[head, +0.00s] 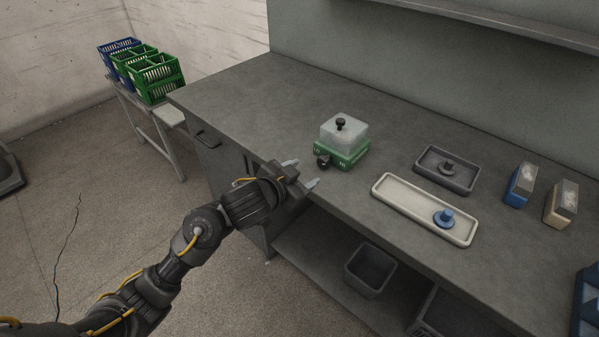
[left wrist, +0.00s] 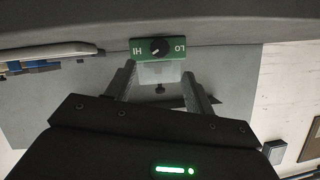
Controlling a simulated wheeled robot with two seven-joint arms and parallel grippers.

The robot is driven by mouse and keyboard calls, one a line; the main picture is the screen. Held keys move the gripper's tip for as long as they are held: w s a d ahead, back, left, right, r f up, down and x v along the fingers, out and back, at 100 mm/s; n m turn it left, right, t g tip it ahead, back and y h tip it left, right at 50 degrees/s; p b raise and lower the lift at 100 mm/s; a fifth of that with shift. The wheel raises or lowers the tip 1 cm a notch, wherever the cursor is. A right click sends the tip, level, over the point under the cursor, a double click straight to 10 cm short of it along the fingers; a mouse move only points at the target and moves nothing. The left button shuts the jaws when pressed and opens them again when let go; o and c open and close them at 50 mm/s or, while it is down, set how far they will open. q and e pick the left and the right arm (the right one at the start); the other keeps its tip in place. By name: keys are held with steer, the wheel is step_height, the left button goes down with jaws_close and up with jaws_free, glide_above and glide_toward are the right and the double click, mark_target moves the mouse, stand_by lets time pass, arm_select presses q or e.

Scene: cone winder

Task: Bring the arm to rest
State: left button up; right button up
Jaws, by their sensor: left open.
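My left arm reaches in from the left in the head view. Its gripper (head: 302,175) is open and empty at the front edge of the workbench, just in front of the green device. The green device (head: 343,157) has a clear cover with a black knob on top and a black dial on its front. In the left wrist view the green front panel (left wrist: 174,47) appears upside down, with HI and LO beside the dial, beyond the open fingers (left wrist: 160,80). A gap shows between fingers and device. My right gripper is not in view.
A cream tray (head: 400,199) holding a blue knobbed piece (head: 443,217) and a dark tray (head: 430,174) lie right of the device. Crates (head: 155,82) sit on a side stand. A dark bin (head: 369,270) is below the benchtop.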

arm_select(q)
steer(key=shift+s+a+r, duration=0.25)
steer(key=shift+s, duration=0.2)
steer(key=shift+f, duration=0.1)
